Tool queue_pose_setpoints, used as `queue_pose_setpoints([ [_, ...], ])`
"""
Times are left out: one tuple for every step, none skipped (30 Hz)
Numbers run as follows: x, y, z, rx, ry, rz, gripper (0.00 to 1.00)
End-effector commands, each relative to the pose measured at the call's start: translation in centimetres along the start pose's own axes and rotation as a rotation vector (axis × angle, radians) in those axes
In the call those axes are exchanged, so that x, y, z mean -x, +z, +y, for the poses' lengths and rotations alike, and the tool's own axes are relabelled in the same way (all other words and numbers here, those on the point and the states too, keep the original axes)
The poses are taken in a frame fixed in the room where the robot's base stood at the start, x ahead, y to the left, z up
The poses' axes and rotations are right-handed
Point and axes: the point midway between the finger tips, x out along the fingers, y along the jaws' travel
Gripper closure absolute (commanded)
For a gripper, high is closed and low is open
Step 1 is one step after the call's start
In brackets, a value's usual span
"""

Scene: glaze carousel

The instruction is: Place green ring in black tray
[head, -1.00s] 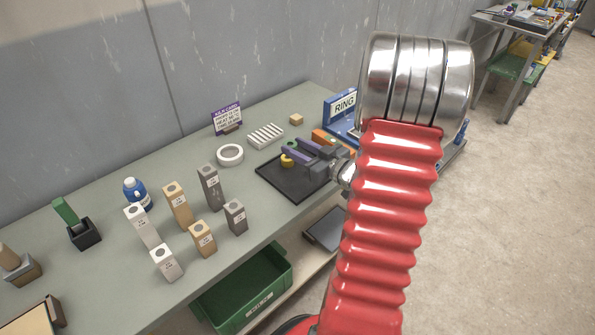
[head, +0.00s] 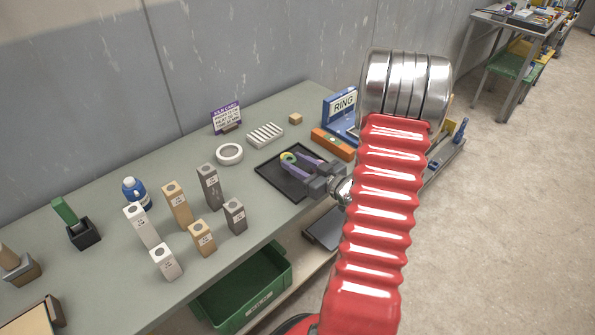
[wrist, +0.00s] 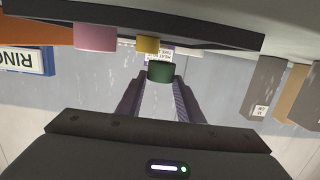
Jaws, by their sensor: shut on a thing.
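The black tray (head: 268,174) lies on the grey-green bench, and its dark edge crosses the top of the upside-down wrist view (wrist: 225,36). My gripper (head: 287,159) is over the tray with its purple fingers pointing toward the back left. It is shut on the green ring (wrist: 161,72), which shows dark green between the fingertips (wrist: 161,82) in the wrist view. A yellow ring (wrist: 148,44) and a pink ring (wrist: 95,38) show at the tray in that view. I cannot tell whether the green ring touches the tray.
An orange block (head: 333,143) and a blue RING stand (head: 340,112) are right of the tray. A white ring (head: 229,154) and a white slotted rack (head: 265,136) stand behind it. Several labelled blocks (head: 209,187) stand to its left. A green bin (head: 243,295) is below the bench.

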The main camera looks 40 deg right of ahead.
Motion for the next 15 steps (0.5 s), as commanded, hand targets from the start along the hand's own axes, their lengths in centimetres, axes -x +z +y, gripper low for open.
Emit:
queue_pose_setpoints([
  [-0.1, 0.6, 0.0, -0.003, -0.001, -0.001, 0.89],
  [-0.1, 0.9, -0.1, -0.004, -0.001, -0.001, 0.89],
  [-0.2, 1.4, -0.1, -0.004, -0.001, -0.001, 0.89],
  [-0.3, 1.7, 0.0, -0.004, -0.001, -0.001, 0.89],
  [-0.3, 2.1, 0.0, -0.004, -0.001, -0.001, 0.89],
  [-0.4, 2.5, 0.0, -0.004, 0.000, -0.001, 0.89],
  [-0.4, 2.8, 0.0, -0.004, 0.000, -0.001, 0.89],
  [-0.5, 3.0, 0.0, -0.004, 0.000, -0.001, 0.89],
  [-0.5, 3.2, 0.0, -0.002, 0.000, -0.001, 0.89],
  [-0.5, 3.3, 0.0, -0.001, 0.000, 0.000, 0.89],
  [-0.6, 3.4, 0.0, -0.001, 0.000, 0.000, 0.89],
  [-0.6, 3.5, 0.0, -0.001, 0.000, 0.001, 0.89],
  [-0.6, 3.5, 0.0, -0.001, 0.000, 0.001, 0.89],
  [-0.6, 3.5, -0.1, -0.001, 0.000, 0.001, 0.89],
  [-0.6, 3.5, -0.1, 0.000, -0.001, 0.001, 0.89],
])
